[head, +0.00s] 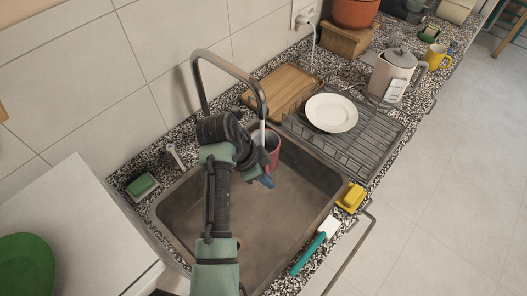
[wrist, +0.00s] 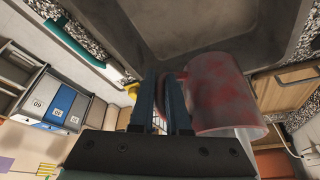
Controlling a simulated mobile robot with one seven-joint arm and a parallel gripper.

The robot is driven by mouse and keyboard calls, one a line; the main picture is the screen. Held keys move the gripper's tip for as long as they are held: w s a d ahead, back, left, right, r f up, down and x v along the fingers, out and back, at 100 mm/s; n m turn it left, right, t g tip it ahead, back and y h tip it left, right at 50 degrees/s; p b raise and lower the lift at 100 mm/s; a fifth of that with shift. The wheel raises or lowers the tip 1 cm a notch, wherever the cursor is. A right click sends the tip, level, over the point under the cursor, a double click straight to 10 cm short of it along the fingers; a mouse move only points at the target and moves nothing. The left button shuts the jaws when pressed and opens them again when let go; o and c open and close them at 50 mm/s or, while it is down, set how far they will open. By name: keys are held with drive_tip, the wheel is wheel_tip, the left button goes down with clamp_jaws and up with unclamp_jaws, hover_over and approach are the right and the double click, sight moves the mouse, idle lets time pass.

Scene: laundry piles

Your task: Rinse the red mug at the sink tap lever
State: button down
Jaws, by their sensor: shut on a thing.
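The red mug (head: 271,145) is held over the sink basin (head: 284,200), under the spout of the curved metal tap (head: 226,64). A pale stream of water (head: 262,131) falls from the spout at the mug. My gripper (head: 264,176) is left of and in front of the mug, partly hidden by my arm. In the wrist view my gripper's fingers (wrist: 171,100) are shut on the handle of the mug (wrist: 222,95), whose wall has darker red blotches. The stream (wrist: 247,143) meets the mug's mouth there. My arm hides the tap's base, and I cannot make out the lever.
A dish rack (head: 372,140) with a white plate (head: 331,112) and a wooden board (head: 284,88) lie beyond the sink. A yellow sponge (head: 351,197) and a teal-handled scraper (head: 309,252) lie on the front edge. A green sponge (head: 141,184) sits at the left.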

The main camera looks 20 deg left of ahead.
drive_tip(key=shift+w+d, duration=0.1)
idle(0.3)
drive_tip(key=shift+w+d, duration=0.2)
drive_tip(key=shift+d, duration=0.2)
drive_tip(key=shift+s+r, duration=0.1)
drive_tip(key=s+d+p, duration=0.3)
drive_tip(key=s+p, duration=0.3)
drive_tip(key=shift+s+d, duration=0.4)
idle(0.4)
idle(1.0)
